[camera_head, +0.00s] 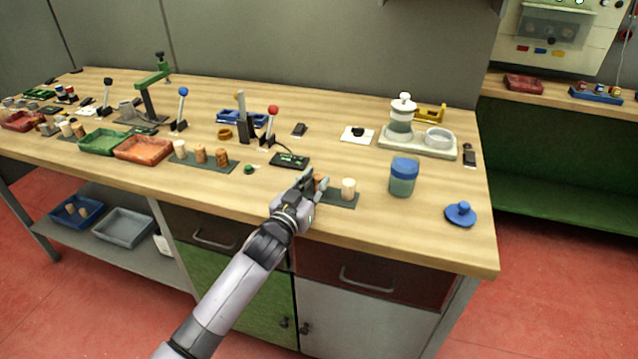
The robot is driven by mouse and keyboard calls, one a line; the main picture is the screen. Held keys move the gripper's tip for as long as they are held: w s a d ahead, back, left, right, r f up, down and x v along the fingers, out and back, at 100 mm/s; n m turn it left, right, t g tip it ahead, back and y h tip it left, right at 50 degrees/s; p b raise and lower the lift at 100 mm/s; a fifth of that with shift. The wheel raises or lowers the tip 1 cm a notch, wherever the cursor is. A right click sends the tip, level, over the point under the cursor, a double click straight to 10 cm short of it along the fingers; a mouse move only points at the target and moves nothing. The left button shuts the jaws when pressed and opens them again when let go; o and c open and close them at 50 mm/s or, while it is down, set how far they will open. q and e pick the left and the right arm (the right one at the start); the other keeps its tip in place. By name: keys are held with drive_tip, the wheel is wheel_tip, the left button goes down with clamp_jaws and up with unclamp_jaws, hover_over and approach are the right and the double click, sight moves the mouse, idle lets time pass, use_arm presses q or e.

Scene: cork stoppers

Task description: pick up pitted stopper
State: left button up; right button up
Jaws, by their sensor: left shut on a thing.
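My left gripper (315,186) is at the front of the workbench, shut on a brown cork stopper (319,180). The fingers hide most of this stopper. Its surface is too small to tell whether it is pitted. It is over or on a dark mat (342,203), and I cannot tell whether it is lifted. A pale stopper (348,188) stands upright on the same mat, just right of the gripper. Another dark mat (190,159) to the left bears a pale stopper (180,149) and two brown ones, (201,153) and (222,157). My right gripper is not in view.
A blue-lidded jar (403,177) and a blue knobbed lid (461,213) stand to the right. A dark green device (289,160) lies just behind the gripper. Levers, a green tray (103,141) and an orange tray (143,149) are farther left.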

use_arm(q)
drive_tip(key=shift+r, duration=0.1)
wheel_tip(320, 180, up, 20)
drive_tip(key=shift+f+p, duration=0.1)
drive_tip(key=shift+p, duration=0.3)
drive_tip(key=shift+c, duration=0.2)
idle(0.9)
